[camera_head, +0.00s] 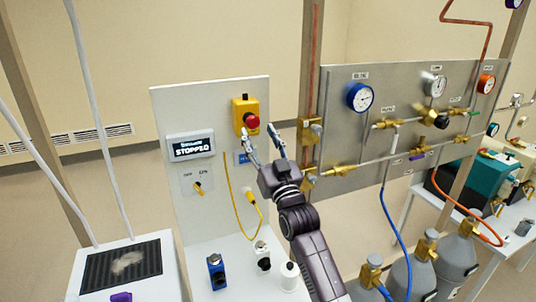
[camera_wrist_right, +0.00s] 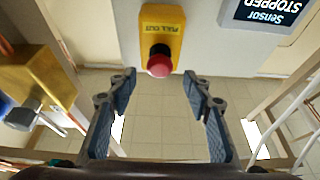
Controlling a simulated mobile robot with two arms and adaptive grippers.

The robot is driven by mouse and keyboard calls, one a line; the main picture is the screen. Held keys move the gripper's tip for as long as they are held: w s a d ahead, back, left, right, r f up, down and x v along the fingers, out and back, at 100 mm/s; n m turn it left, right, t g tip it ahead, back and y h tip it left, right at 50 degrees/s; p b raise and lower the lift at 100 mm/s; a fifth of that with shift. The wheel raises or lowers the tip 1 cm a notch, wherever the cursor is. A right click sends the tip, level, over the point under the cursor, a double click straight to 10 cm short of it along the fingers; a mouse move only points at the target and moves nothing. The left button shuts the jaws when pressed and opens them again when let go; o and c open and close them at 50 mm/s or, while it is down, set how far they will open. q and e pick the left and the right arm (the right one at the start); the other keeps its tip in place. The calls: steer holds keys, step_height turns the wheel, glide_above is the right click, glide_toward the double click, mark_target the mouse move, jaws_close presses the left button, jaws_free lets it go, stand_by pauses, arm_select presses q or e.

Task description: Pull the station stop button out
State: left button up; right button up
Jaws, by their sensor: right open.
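The red stop button (camera_head: 252,122) sits on a yellow housing (camera_head: 239,106) on the upright white panel. In the right wrist view the red button (camera_wrist_right: 160,66) shows below the housing's upside-down "PULL OUT" lettering (camera_wrist_right: 162,26). My right gripper (camera_head: 261,133) is open and empty, just in front of and slightly below the button in the head view. In the wrist view its two fingertips (camera_wrist_right: 159,77) are spread to either side of the button's line, with the button just beyond them. No contact shows. My left gripper is out of view.
A display (camera_head: 191,146) reading "STOPPED" is left of the button, with a yellow key switch (camera_head: 198,188) below. A brass valve fitting (camera_head: 309,131) on the post is close right of the gripper. A yellow cable (camera_head: 232,205) hangs below. Bottles (camera_head: 289,277) stand on the white shelf.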

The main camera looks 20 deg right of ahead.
steer(key=v, duration=0.8)
steer(key=shift+s, duration=0.4)
steer(key=shift+f, duration=0.2)
